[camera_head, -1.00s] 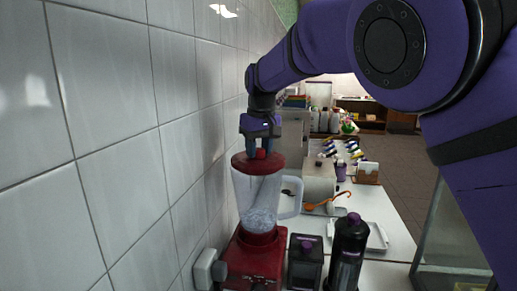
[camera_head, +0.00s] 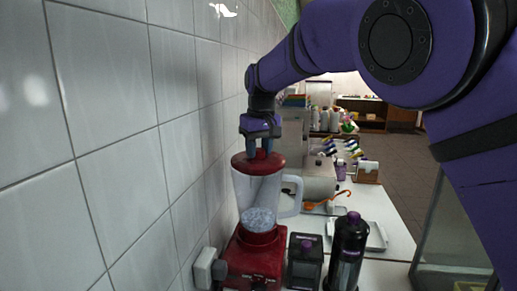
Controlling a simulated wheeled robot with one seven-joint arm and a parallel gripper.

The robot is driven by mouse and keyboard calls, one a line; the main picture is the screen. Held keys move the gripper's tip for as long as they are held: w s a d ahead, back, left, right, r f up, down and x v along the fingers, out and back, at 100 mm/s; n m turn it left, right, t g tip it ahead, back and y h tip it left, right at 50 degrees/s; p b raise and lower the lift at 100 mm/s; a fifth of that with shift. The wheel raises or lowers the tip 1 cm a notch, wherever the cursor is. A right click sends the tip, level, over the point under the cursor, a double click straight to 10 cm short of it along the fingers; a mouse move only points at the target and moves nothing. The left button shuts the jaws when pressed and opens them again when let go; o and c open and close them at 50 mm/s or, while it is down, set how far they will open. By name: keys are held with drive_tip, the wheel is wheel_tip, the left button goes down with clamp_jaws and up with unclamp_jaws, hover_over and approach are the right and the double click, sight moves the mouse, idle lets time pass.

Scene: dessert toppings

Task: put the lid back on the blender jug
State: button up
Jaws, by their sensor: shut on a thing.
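The red lid (camera_head: 258,163) is at the top of the blender jug (camera_head: 256,194). From this view it looks level and at the rim; I cannot tell whether it is fully seated. The jug is clear with a handle on its right, and it stands upright on the red blender base (camera_head: 254,257). My gripper (camera_head: 260,152) points down from above and is shut on the lid's knob, which its fingers partly hide.
A tiled wall (camera_head: 110,110) runs close along the left of the blender. A dark box (camera_head: 305,262) and a dark bottle with a purple cap (camera_head: 347,250) stand just right of the base. A white tray (camera_head: 372,236) and an orange ladle (camera_head: 325,202) lie behind.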

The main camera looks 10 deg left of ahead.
idle(0.4)
drive_tip(key=o, duration=1.5)
drive_tip(key=shift+r, duration=3.5)
clamp_jaws()
drive_tip(key=shift+f, duration=3.2)
